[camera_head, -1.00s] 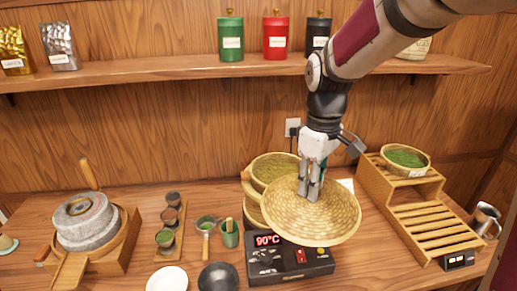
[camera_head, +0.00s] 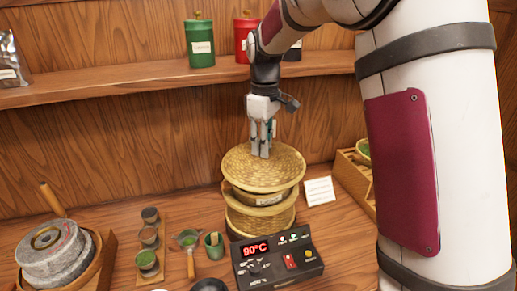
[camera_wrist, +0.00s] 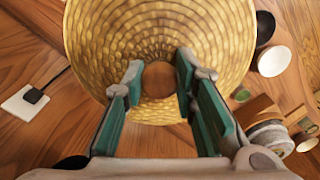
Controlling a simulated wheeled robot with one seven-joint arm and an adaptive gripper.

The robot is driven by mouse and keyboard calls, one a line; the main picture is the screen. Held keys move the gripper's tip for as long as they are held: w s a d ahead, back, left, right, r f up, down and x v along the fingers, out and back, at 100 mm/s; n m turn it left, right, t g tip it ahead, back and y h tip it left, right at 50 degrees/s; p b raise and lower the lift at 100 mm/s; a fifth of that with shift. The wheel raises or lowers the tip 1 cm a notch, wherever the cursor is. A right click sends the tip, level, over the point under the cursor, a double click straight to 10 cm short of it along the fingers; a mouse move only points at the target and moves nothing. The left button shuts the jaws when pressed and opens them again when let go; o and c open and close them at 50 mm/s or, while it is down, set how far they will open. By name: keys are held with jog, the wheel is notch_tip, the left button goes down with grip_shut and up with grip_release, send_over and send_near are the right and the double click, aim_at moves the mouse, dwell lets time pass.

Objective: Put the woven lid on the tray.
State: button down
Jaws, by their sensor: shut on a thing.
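The woven lid (camera_head: 236,163) is a round, pale straw disc, seen from above in the wrist view (camera_wrist: 100,40). My gripper (camera_head: 262,152) is shut on the lid at its middle, where a round brown knob (camera_wrist: 158,80) shows between the green-padded fingers in the wrist view (camera_wrist: 158,72). The lid is over the woven tray (camera_head: 268,198), which has a small pale label and tops the basket stack. The lid hides the tray's inside. It looks nearly level; I cannot tell whether its rim touches the tray all round.
The lower basket (camera_head: 262,224) stands behind the control box (camera_head: 280,262) reading 90°C. A stone mill (camera_head: 55,258), cups (camera_head: 148,238) and a green whisk pot (camera_head: 214,244) stand to the left. A white card (camera_head: 319,190) and a wooden rack (camera_head: 352,180) are to the right. Tins (camera_head: 200,45) stand on the shelf above.

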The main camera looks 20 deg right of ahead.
jog(key=shift+w, duration=1.15)
jog(key=shift+w+f, duration=0.15)
jog(key=shift+f, duration=0.3)
notch_tip(320, 180, down, 2)
jog(key=shift+f+p, duration=0.1)
jog(key=shift+p, duration=0.65)
jog(key=shift+f, duration=0.3)
jog(key=shift+f, duration=0.1)
jog(key=shift+f, duration=0.5)
jog(key=c, duration=1.3)
grip_release()
jog(key=shift+r, duration=0.15)
